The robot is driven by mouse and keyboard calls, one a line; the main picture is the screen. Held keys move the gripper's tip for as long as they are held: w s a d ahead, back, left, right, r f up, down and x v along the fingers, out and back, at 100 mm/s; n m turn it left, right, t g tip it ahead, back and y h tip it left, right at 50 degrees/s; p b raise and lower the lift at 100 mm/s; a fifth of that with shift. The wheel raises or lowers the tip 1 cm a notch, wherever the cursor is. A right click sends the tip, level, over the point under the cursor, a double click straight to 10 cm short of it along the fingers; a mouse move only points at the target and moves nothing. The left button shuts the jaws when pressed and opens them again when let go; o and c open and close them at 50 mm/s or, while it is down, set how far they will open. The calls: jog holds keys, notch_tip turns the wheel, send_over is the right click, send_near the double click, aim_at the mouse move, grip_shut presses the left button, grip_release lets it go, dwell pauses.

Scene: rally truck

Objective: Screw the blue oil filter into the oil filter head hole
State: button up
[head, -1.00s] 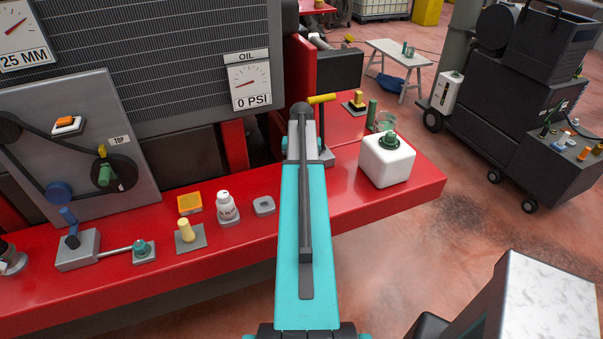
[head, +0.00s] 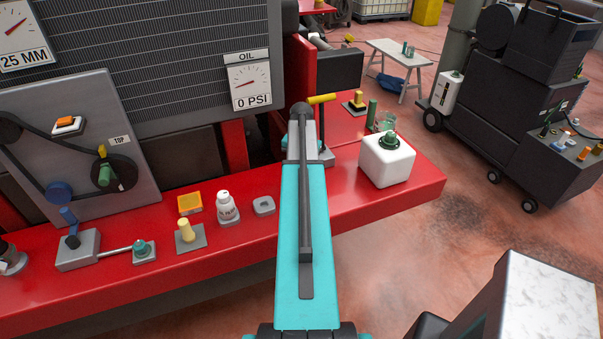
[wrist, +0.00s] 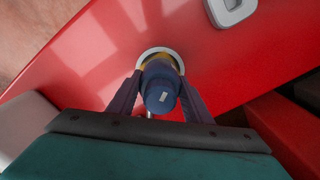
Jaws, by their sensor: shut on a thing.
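In the wrist view my gripper (wrist: 160,80) is shut on the blue oil filter (wrist: 161,97), with one dark finger on each side. The filter has a small pale label on its near end. A pale ring (wrist: 143,54) and a yellowish part show just beyond the filter, over the red surface; I take the ring to be the rim of the oil filter head hole. The filter's far end is hidden, so I cannot tell whether it is in the hole. In the head view my arm hides the gripper and filter.
A red bench (head: 220,255) carries a white bottle (head: 227,206), a grey block with an opening (head: 264,205), a yellow knob (head: 186,230) and an orange tray (head: 189,203). A white container (head: 388,162) with a green cap stands right of my arm.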

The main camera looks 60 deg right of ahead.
jog(key=shift+m, duration=0.3)
jog(key=shift+m, duration=0.6)
jog(key=shift+m, duration=0.8)
jog(key=shift+m, duration=0.9)
jog(key=shift+m, duration=0.9)
